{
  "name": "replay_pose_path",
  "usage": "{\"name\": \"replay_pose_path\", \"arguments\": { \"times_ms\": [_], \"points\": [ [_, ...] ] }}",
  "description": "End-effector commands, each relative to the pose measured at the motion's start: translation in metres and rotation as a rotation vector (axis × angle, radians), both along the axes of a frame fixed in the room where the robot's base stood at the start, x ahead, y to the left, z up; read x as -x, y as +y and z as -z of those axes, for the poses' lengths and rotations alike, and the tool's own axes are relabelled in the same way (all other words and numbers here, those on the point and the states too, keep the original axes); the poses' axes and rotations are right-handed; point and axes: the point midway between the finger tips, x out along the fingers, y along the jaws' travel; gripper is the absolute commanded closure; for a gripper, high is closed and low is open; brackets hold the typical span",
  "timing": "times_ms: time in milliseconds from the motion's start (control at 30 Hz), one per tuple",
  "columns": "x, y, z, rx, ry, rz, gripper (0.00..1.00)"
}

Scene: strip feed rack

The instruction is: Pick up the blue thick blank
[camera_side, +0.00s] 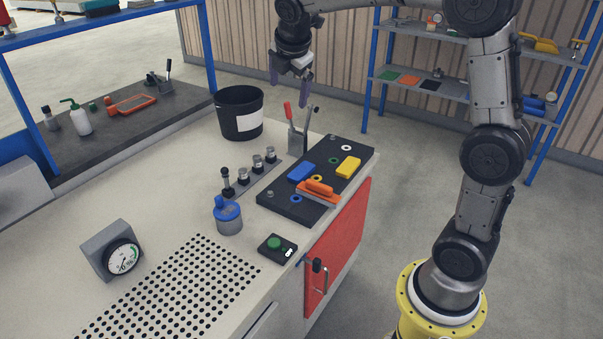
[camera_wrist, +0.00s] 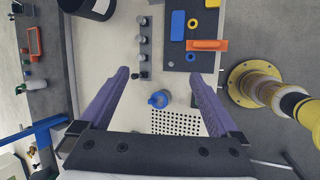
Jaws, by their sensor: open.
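The blue thick blank (camera_side: 301,172) is a flat rectangular block lying on the dark board (camera_side: 278,206). In the wrist view the blue blank (camera_wrist: 178,25) lies near the top of the picture, on the same board (camera_wrist: 172,55). My gripper (camera_side: 290,92) is high above the bench, beyond the board, and nothing is between its fingers. In the wrist view the purple fingers of my gripper (camera_wrist: 164,75) are wide apart, with the blue blank farther up the picture than the fingertips.
An orange-handled piece (camera_side: 318,190) lies close beside the blue blank. A yellow blank (camera_side: 348,167) and several small rings share the board. A red-handled holder (camera_side: 297,135), black bucket (camera_side: 240,113), row of metal posts (camera_side: 243,174) and blue-lidded jar (camera_side: 228,216) stand nearby.

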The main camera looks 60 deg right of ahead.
Motion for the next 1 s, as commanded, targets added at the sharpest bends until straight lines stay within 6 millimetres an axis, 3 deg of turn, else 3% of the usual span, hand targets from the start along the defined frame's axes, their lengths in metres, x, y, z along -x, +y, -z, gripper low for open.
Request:
{"name": "replay_pose_path", "arguments": {
  "times_ms": [100,233,367,500,1000],
  "points": [
    [-0.038,-0.029,0.041,0.053,0.105,-0.054,0.03],
    [-0.068,-0.059,0.093,0.085,0.206,-0.083,0.03],
    [-0.081,-0.083,0.147,0.08,0.285,-0.066,0.03],
    [-0.078,-0.096,0.194,0.058,0.355,-0.049,0.03],
    [-0.07,-0.126,0.271,0.042,0.393,-0.034,0.03]
  ]
}}
